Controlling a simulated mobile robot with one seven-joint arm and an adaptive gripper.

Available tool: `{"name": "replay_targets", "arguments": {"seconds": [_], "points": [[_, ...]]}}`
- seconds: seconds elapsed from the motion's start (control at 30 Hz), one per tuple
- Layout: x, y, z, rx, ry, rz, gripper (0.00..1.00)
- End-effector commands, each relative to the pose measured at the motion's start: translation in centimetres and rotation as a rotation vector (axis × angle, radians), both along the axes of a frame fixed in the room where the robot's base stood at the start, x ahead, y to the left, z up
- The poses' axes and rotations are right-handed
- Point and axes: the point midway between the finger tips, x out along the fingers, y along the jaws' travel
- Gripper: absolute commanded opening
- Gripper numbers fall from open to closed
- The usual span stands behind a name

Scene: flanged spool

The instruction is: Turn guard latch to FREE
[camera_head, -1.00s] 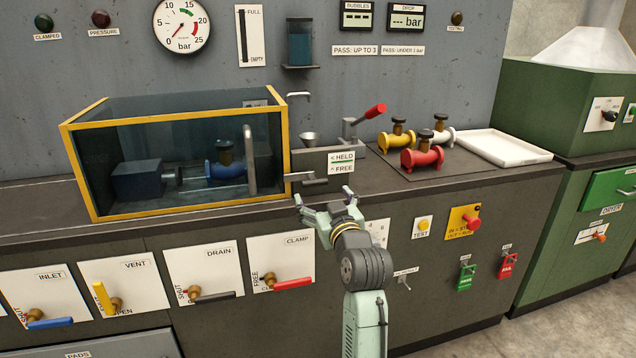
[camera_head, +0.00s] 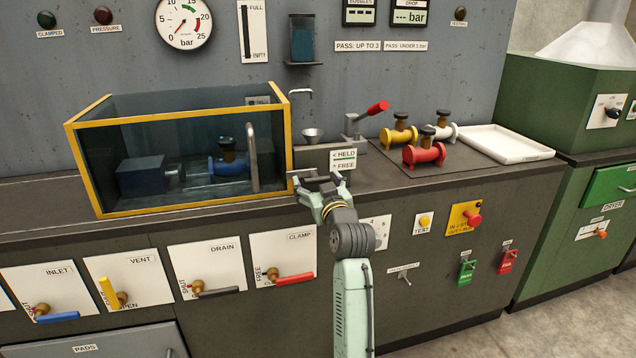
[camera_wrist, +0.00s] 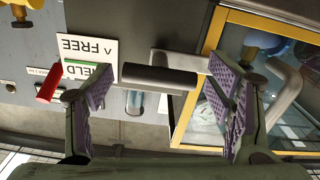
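The guard latch (camera_head: 315,179) is a short dark grey bar on the bench front, at the lower right corner of the yellow-framed guard box (camera_head: 190,204). It lies roughly level, beside the HELD/FREE sign (camera_head: 343,160). In the wrist view the dark latch bar (camera_wrist: 158,79) runs crosswise between my fingers, with a paler metal piece at its right end. My gripper (camera_head: 316,182) is open around the latch; it also shows in the wrist view (camera_wrist: 165,88). A finger is near each end of the bar; I cannot tell whether either touches it.
Red (camera_head: 425,153), yellow (camera_head: 398,136) and white valve spools sit to the right, beside a white tray (camera_head: 508,145). The CLAMP handle (camera_head: 290,279) is below left.

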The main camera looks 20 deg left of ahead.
Motion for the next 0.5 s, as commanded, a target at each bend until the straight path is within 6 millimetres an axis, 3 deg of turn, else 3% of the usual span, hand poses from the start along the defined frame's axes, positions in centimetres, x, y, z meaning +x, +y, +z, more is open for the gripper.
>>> {"name": "replay_targets", "arguments": {"seconds": [0.5], "points": [[-0.03,0.01,0.01,0.000,0.000,0.000,0.37]]}}
